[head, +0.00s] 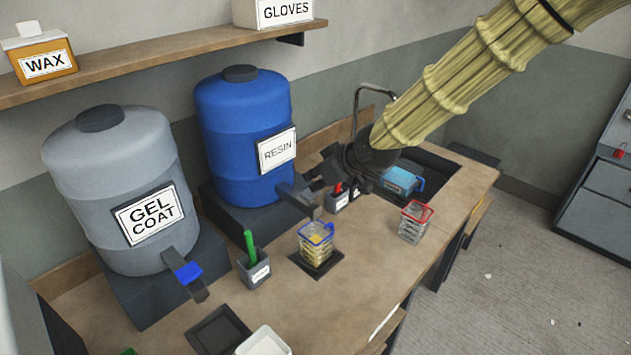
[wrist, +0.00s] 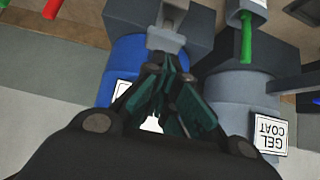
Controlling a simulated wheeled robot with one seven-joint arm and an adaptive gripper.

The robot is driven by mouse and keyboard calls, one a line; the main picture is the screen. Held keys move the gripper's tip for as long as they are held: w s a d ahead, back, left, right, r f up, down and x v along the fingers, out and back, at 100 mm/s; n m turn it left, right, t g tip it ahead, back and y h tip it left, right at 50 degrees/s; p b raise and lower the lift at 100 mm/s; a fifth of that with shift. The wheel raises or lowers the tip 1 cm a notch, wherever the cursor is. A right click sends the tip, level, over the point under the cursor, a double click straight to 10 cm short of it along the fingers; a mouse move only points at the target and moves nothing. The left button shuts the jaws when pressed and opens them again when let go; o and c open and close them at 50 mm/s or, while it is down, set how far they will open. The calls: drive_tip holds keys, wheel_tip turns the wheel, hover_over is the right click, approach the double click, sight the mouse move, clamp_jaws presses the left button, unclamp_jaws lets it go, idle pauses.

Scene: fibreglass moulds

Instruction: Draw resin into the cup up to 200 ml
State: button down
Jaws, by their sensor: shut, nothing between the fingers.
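The blue resin drum (head: 243,135) stands on a dark block, its label facing out. Its grey tap (head: 298,197) sticks out over the bench. A clear cup with a blue rim (head: 316,238) stands upright under the tap on a dark square pad (head: 318,268). Amber liquid shows in the cup; I cannot read its level against the marks. My gripper (head: 318,182) is shut and empty at the resin tap; I cannot tell whether it touches. In the wrist view, the closed fingers point at the grey tap (wrist: 165,41) in front of the blue drum (wrist: 128,62).
A gel coat drum (head: 110,190) with a blue-handled tap (head: 188,272) stands left. A green-handled tool in a grey holder (head: 255,272) is left of the cup. A red-rimmed cup (head: 414,222) stands right. Trays (head: 217,330) lie in front.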

drive_tip(key=shift+s+d+r+b, duration=0.15)
drive_tip(key=shift+r+b, duration=0.2)
drive_tip(key=b+v, duration=0.2)
drive_tip(key=v, duration=0.7)
drive_tip(key=shift+r+b, duration=0.25)
drive_tip(key=shift+b, duration=0.15)
drive_tip(key=shift+s+d, duration=0.15)
idle(0.8)
